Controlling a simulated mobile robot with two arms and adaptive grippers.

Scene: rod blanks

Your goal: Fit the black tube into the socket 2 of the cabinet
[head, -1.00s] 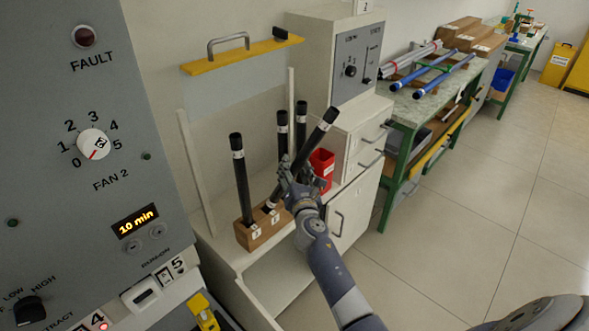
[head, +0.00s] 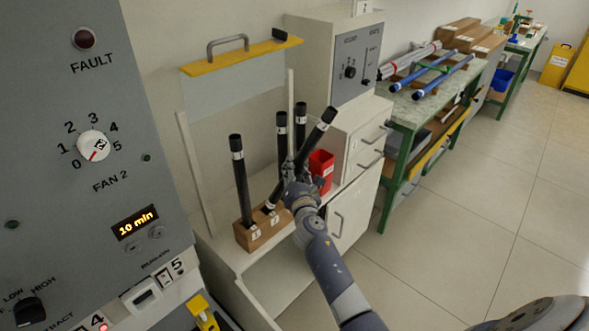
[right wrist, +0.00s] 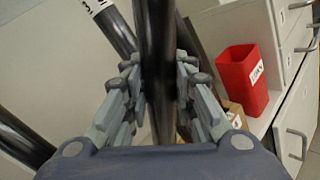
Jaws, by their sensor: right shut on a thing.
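The black tube (head: 318,131) with a white band near its top leans to the right in the head view. Its lower end is at the front right of a wooden block (head: 262,234) with numbered labels; the gripper and tilt hide how deep it sits. My right gripper (head: 293,172) is shut on this tube at mid-length. The right wrist view shows the tube (right wrist: 158,50) between the fingers (right wrist: 160,95). Another black tube (head: 241,180) stands nearly upright in the block's left hole. The block is on the floor of the open white cabinet (head: 197,190). My left gripper is not in view.
Two more black tubes (head: 282,135) (head: 300,125) stand behind the held one. A red bin (head: 321,160) is close to the gripper's right. A raised glass sash with a yellow bar (head: 235,56) hangs above. A grey control panel (head: 60,200) fills the left.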

